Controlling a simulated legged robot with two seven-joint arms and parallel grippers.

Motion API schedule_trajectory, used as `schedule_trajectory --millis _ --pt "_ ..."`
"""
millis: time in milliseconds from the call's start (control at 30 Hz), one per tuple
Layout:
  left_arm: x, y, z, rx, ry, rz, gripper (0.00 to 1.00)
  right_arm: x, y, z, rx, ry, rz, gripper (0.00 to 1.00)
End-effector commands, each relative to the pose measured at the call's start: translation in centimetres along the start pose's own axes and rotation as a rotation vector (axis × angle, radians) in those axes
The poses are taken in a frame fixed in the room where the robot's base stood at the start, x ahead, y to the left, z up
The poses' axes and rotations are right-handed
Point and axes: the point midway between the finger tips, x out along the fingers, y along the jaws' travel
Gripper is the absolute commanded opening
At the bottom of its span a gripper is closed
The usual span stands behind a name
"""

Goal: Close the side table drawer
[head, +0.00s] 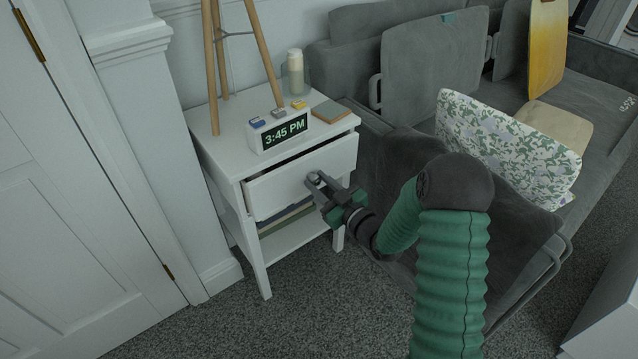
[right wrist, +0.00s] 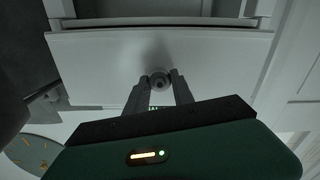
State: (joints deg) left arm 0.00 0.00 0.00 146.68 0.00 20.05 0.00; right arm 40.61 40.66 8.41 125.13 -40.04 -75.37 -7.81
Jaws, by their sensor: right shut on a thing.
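The white side table (head: 216,141) stands against the wall in the head view. Its drawer (head: 283,188) is pulled partly out, with a dark gap showing above its front. My right gripper (head: 318,184) is at the drawer front and shut on the round drawer knob (right wrist: 160,78). In the right wrist view, the two fingers (right wrist: 160,90) lie on either side of the knob, and the drawer front (right wrist: 100,62) spans the view. The drawer's inside is mostly hidden. My left gripper is not in view.
A digital clock (head: 284,132), a bottle (head: 295,72), a small notebook (head: 331,112) and wooden tripod legs (head: 211,70) are on the tabletop. Folded items (head: 285,218) lie on the lower shelf. A grey sofa (head: 400,160) with cushions stands close on the right.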

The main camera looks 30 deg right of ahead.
Motion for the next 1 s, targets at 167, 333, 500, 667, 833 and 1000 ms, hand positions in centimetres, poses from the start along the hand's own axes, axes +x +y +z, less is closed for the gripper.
schedule_trajectory --millis 167,333,500,667,833,1000 --pt "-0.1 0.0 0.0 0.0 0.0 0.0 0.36 0.7 0.0 0.0 -0.001 -0.001 -0.001 0.0" --pt "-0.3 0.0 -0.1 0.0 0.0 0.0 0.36 3.5 0.0 0.0 -0.001 0.0 -0.002 0.0" --pt "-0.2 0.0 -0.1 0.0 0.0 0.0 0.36 3.6 0.0 0.1 0.0 -0.003 0.0 0.0" --pt "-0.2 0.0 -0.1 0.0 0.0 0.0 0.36 3.6 0.0 0.1 0.0 -0.002 0.0 0.47" --pt "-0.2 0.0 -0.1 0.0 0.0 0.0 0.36 3.6 0.0 0.1 0.0 -0.001 0.0 0.51" --pt "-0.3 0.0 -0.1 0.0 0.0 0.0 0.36 3.5 0.1 0.0 0.0 -0.001 0.0 0.51"
